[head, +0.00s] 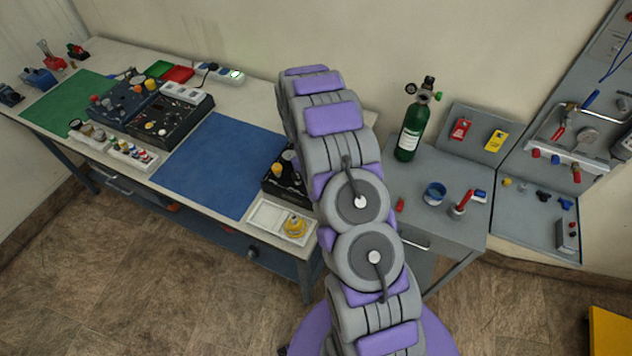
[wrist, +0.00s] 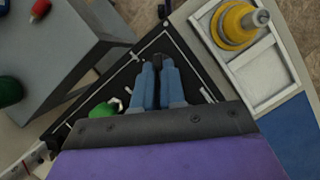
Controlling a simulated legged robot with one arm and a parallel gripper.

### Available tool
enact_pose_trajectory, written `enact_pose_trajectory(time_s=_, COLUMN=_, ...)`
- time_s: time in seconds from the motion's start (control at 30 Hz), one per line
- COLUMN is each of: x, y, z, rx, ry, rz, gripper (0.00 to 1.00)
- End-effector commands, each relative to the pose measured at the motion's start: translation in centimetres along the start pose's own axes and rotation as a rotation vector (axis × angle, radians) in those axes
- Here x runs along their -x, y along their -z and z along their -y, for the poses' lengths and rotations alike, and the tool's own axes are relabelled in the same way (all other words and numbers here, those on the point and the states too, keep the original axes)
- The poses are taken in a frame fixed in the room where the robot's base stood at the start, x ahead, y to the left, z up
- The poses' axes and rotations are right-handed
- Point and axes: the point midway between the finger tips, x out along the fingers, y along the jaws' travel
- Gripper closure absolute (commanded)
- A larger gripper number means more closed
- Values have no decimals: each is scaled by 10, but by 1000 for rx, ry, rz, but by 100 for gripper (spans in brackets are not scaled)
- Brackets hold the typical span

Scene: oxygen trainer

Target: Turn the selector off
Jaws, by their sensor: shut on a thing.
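In the wrist view, my gripper (wrist: 158,66) has two blue fingers close together over a black panel (wrist: 190,62) with white markings. The fingertips are shut on a small dark knob (wrist: 158,58), which looks like the selector. Most of it is hidden between the fingers, so its pointer position cannot be told. A round green part (wrist: 93,117) sits on the panel to the left of the fingers. In the head view, the black panel (head: 272,187) shows partly at the bench's right end; my arm hides the rest and my gripper.
A white tray (wrist: 268,88) holding a yellow and grey fitting (wrist: 237,25) lies beside the panel. A blue mat (head: 215,160) covers the bench left of it. A grey table (head: 440,175) with a green cylinder (head: 412,133) stands right of my arm.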

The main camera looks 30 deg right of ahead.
Motion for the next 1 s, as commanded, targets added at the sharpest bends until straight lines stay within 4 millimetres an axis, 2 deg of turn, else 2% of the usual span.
enact_pose_trajectory(time_s=0.1, x=0, y=1, z=0, rx=0, ry=-1, rz=-2, gripper=100)
enact_pose_trajectory(time_s=0.13, x=0, y=1, z=0, rx=0, ry=-1, rz=-2, gripper=87)
enact_pose_trajectory(time_s=0.37, x=0, y=0, z=0, rx=0, ry=0, rz=-1, gripper=65)
enact_pose_trajectory(time_s=0.6, x=0, y=-1, z=0, rx=-1, ry=0, rz=-1, gripper=64)
enact_pose_trajectory(time_s=0.73, x=8, y=0, z=0, rx=-1, ry=0, rz=-2, gripper=64)
enact_pose_trajectory(time_s=0.87, x=27, y=-1, z=0, rx=0, ry=0, rz=-1, gripper=64)
enact_pose_trajectory(time_s=1.0, x=59, y=0, z=0, rx=0, ry=-2, rz=-6, gripper=64)
